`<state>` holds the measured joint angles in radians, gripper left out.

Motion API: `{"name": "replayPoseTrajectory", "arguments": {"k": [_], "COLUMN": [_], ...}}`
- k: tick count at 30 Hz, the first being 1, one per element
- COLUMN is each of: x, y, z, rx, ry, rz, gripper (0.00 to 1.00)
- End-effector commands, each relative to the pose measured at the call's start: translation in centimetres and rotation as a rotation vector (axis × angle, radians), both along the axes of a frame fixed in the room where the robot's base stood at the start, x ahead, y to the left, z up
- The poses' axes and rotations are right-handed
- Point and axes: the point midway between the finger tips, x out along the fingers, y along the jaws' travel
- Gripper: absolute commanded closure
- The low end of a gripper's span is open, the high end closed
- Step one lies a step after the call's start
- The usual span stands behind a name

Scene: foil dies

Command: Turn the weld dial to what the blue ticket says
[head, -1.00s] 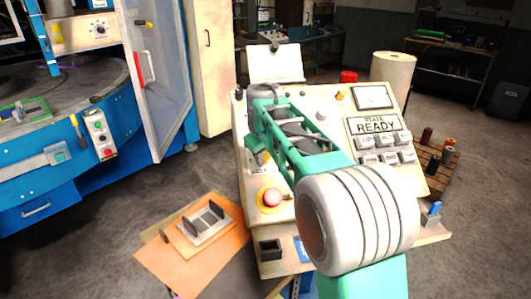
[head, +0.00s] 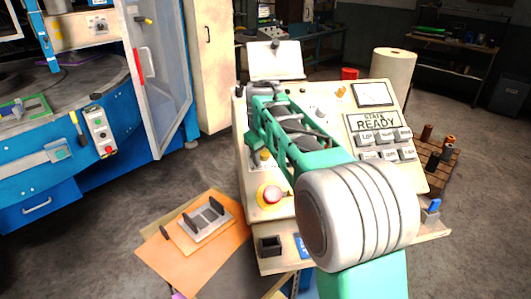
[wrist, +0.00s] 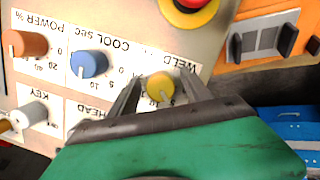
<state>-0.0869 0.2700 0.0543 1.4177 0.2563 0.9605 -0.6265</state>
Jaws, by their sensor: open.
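The weld dial (wrist: 160,87) is a yellow knob under the printed word WELD, upside down in the wrist view. My gripper (wrist: 161,80) is open, with one finger on each side of the dial; I cannot tell whether they touch it. In the head view a yellow knob (head: 264,154) shows just below the gripper end of my arm. A small blue piece (head: 303,246) sits on the console's lower front; I cannot tell whether it is the blue ticket, and no writing on it is legible.
A blue COOL SEC dial (wrist: 89,64), an orange POWER dial (wrist: 27,44) and a white key knob (wrist: 32,114) are near the gripper. A red stop button (head: 272,195) is close by. The display (head: 375,122) reads READY. An orange board (head: 190,255) holds a metal fixture.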

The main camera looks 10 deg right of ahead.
Motion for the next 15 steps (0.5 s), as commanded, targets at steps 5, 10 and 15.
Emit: {"name": "replayPoseTrajectory", "arguments": {"k": [5,10,15], "x": [-0.6,-2.1,-3.1], "y": [0.2,0.6,0.9], "z": [1.5,4.8,6.8], "rx": [0.0,0.0,0.0], "ry": [-0.003,-0.004,-0.001], "rz": [0.001,0.002,0.001], "gripper": [0.43,0.43,0.43]}}
